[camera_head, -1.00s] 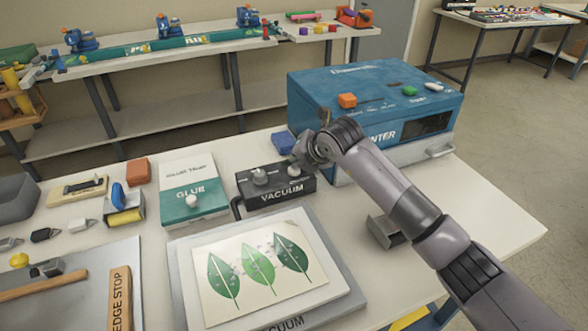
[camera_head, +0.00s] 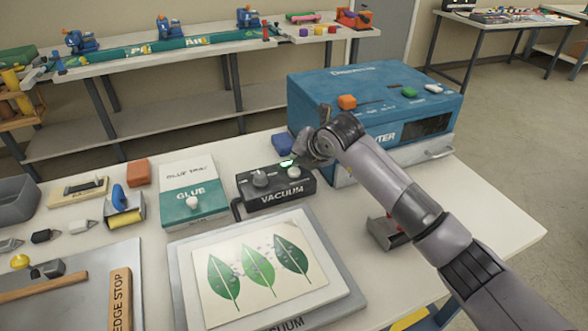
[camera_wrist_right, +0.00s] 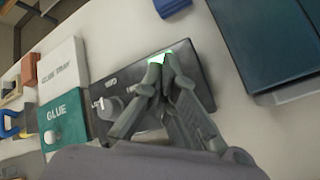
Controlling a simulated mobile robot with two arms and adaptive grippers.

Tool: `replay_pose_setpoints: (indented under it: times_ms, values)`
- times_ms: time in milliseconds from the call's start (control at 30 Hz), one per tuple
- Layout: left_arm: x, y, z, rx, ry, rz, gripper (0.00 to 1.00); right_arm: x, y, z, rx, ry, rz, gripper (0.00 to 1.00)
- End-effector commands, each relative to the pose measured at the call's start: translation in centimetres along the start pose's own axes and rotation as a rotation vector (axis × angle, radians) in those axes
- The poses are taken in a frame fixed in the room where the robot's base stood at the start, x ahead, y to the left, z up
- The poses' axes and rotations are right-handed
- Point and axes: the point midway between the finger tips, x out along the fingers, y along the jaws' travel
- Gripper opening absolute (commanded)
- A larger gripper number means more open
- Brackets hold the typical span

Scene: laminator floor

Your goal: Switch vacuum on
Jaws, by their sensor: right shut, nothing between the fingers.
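The dark vacuum control box (camera_head: 277,197), lettered VACUUM, stands on the table behind the vacuum board (camera_head: 340,290). A grey knob (camera_head: 260,179) is on its left and a pale round button (camera_head: 293,172) on its right. A bright green-and-white spot (camera_head: 287,162) glows at the box's back edge, and shows in the wrist view (camera_wrist_right: 158,58) at the fingertips. My right gripper (camera_head: 298,160) is shut and empty at the back right of the box top; whether it touches is unclear. In the wrist view, the gripper (camera_wrist_right: 160,66) hides part of the box top. My left gripper is out of view.
A blue machine (camera_head: 375,85) stands close behind and right of my right gripper. A white and teal glue box (camera_head: 190,210) is left of the control box. A sheet with leaves (camera_head: 225,305) lies on the vacuum board. A blue block (camera_head: 283,143) sits behind.

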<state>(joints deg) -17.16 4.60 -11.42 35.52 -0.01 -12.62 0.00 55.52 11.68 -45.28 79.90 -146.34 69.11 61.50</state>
Motion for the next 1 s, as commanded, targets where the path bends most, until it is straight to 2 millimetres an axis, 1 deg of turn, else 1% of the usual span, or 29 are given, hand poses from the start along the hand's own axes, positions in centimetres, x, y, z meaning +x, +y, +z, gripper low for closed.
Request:
replay_pose_setpoints:
  times_ms: [267, 800, 1000]
  values:
    - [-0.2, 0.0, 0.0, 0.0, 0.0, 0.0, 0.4, -0.3, 0.2, 0.3, 0.0, -0.001, 0.001, 0.0]
    - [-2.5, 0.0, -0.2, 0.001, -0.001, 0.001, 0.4, -3.9, 2.9, 2.9, 0.0, -0.001, 0.001, 0.0]
    - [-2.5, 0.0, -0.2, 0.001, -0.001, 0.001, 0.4, -4.2, 3.0, 3.0, 0.0, 0.0, 0.0, 0.0]
